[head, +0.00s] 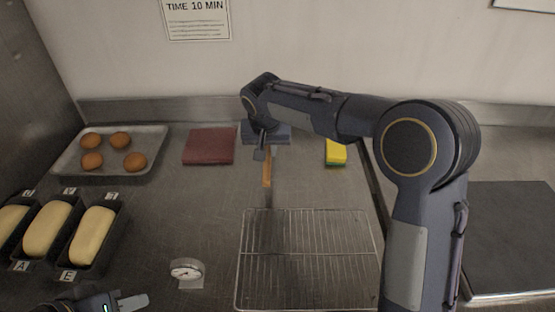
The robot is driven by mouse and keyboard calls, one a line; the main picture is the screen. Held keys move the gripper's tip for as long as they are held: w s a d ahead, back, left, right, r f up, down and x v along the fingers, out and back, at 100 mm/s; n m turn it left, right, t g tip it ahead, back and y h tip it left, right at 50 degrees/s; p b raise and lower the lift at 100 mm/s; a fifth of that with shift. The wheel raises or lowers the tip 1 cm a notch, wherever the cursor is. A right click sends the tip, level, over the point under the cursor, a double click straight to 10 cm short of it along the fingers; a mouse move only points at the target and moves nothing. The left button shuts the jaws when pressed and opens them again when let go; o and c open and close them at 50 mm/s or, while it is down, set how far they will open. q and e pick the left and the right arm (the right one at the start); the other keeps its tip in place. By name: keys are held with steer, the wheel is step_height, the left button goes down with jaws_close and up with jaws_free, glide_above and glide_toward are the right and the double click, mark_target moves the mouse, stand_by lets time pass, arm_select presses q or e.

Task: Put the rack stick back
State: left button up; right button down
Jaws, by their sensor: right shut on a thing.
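My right gripper (262,153) reaches in over the steel counter from the right and is shut on a slim orange-brown wooden stick (267,173). The stick hangs roughly upright below the fingers, behind the far edge of the wire rack (240,262). I cannot tell whether its lower end touches the counter. My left gripper (131,303) shows only in part at the bottom left edge, near the loaf tins. One pale fingertip is visible, and I cannot tell its opening.
Labelled loaf tins (119,222) stand left; a dial gauge (187,272) stands front centre. A dark board (512,235) lies right.

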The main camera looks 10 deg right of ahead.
steer(key=d+f, duration=0.1)
steer(key=w+d+f, duration=0.1)
steer(key=f, duration=0.1)
steer(key=shift+d+f, duration=0.15)
steer(key=shift+d, duration=0.15)
steer(key=shift+w+d+f, duration=0.1)
steer(key=shift+d+f, duration=0.05)
steer(key=shift+f, duration=1.6)
steer(key=c, duration=1.3)
jaws_free()
steer(key=shift+f, duration=0.1)
steer(key=shift+c, duration=0.2)
